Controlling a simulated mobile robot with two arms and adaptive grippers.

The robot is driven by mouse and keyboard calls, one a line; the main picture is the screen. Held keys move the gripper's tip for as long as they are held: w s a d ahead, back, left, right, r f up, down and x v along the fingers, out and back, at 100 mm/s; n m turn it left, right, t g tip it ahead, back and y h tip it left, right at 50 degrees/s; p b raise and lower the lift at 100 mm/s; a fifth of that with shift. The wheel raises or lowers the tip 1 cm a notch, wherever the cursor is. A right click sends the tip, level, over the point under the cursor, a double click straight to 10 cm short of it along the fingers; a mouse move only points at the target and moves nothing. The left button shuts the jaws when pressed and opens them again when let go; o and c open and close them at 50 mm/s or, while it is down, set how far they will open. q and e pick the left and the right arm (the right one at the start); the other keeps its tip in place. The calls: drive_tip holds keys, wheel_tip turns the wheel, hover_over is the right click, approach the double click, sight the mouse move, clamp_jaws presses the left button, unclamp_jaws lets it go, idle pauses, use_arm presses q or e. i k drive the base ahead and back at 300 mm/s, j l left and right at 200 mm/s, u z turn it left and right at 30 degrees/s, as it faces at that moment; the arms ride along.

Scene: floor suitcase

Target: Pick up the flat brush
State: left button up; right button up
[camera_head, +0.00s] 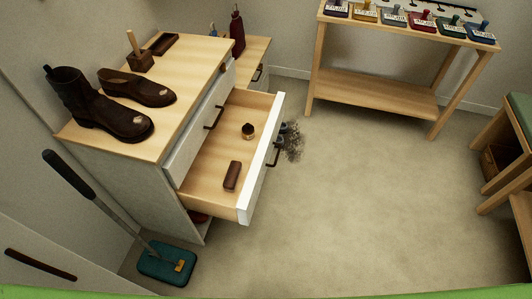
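A dark brown, flat oblong block (232,175), which looks like the flat brush, lies in the open drawer (208,195) near its front corner. A small round brush-like item (248,131) with a dark top and paler base is in the same drawer, farther back. The drawer is pulled out to the right from a light wood and white cabinet (175,150). Neither of my grippers shows in this view.
A dark boot (98,108) and a low brown shoe (137,87) stand on the cabinet top. A wooden table (375,92) with several coloured items stands at the back. The middle floor is clear.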

sight(231, 183)
drive_tip(key=u, duration=0.7)
drive_tip(key=i+l+u, duration=0.2)
drive_tip(key=l+u, duration=0.2)
drive_tip(key=i+l+u, duration=0.15)
drive_tip(key=l+u, duration=1.1)
drive_tip(key=i+l, duration=0.05)
drive_tip(key=l, duration=0.05)
